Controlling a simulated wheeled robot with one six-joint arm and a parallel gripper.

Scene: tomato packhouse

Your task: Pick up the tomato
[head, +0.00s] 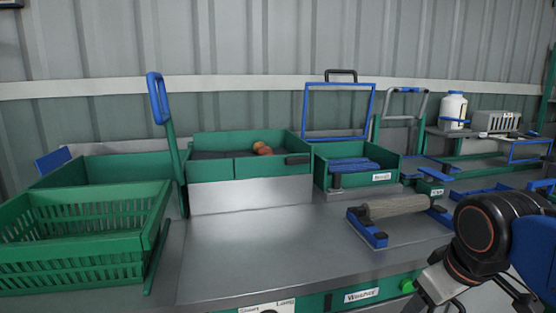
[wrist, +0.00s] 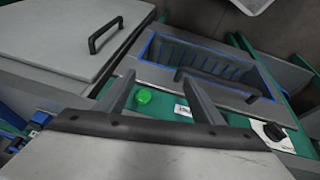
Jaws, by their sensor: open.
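Two small orange-red tomatoes, one of them this tomato (head: 264,151), rest close together in the green bin (head: 240,168) at the back middle of the bench in the head view. The bin's front wall hides part of its inside. My gripper (wrist: 157,78) shows in the wrist view with its two dark fingers apart and nothing between them. It points at the bench front, far from the tomatoes. No tomato shows in the wrist view. In the head view my arm is at the lower right.
A slatted green crate (head: 75,240) stands at the left, with a blue-topped post (head: 158,98) between it and the bin. A green box (head: 352,166) with blue items and a grey roller (head: 394,207) are to the right. The steel bench top (head: 260,245) is clear in front of the bin.

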